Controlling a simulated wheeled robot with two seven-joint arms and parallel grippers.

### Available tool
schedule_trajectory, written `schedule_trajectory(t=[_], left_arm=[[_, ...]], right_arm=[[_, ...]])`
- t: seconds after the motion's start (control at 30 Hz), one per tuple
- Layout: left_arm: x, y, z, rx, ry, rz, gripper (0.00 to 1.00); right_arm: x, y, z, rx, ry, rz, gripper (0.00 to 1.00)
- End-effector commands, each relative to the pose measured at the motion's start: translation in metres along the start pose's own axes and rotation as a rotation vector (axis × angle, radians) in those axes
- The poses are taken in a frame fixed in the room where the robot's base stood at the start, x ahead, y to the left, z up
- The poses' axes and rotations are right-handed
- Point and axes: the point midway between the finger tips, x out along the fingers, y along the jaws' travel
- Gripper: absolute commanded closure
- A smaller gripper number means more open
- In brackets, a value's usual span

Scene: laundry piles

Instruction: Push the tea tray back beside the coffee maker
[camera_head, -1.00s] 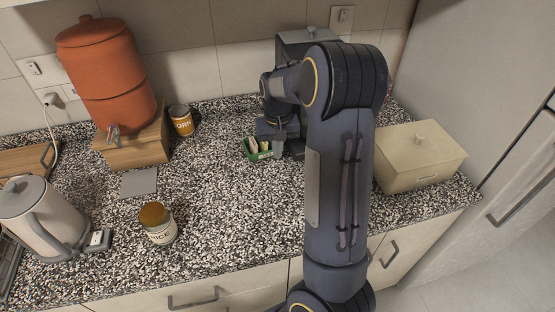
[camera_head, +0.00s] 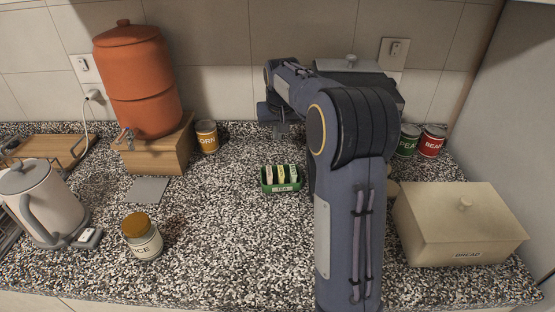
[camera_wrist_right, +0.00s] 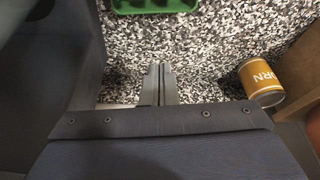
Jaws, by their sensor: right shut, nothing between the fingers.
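The tea tray (camera_head: 281,188) is a small green tray holding several tea packets, on the speckled counter left of my right forearm. Its green edge also shows at the top of the right wrist view (camera_wrist_right: 155,8). The coffee maker (camera_head: 350,66) is a dark grey machine against the back wall, mostly hidden behind my right arm. My right gripper (camera_head: 283,132) is behind the tray near the wall, apart from it. In the right wrist view its fingers (camera_wrist_right: 158,70) are together and empty, with bare counter between them and the tray. My left gripper is not in view.
A corn can (camera_head: 207,137) stands left of my right gripper, beside a wooden stand (camera_head: 160,150) with an orange dispenser (camera_head: 137,80). A rice jar (camera_head: 142,237) and kettle (camera_head: 42,200) are at left. A bread box (camera_head: 460,225) is at right. The counter's middle front is clear.

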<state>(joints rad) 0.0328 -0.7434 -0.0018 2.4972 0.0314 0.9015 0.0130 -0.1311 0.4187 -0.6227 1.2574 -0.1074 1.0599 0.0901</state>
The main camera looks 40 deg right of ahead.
Motion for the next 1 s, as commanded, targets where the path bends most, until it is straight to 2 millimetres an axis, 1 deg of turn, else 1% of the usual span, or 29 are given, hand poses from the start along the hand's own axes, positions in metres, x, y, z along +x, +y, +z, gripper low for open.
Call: schedule_trajectory(t=[0.13,0.23,0.6,0.67,0.8,1.0], left_arm=[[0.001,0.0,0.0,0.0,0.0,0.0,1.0],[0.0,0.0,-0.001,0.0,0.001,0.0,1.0],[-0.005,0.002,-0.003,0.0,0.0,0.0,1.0],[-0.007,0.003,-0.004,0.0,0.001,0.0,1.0],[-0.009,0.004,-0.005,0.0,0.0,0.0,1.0],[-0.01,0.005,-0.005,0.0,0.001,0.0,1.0]], right_arm=[[0.009,-0.002,-0.003,-0.004,0.007,0.001,1.0],[0.024,-0.001,-0.002,-0.002,0.005,0.002,1.0],[0.102,-0.001,-0.002,-0.002,0.004,0.003,1.0],[0.094,-0.002,0.007,-0.003,0.007,-0.002,1.0],[0.088,-0.002,0.023,-0.004,0.008,-0.001,1.0],[0.086,-0.001,0.034,-0.003,0.008,0.0,1.0]])
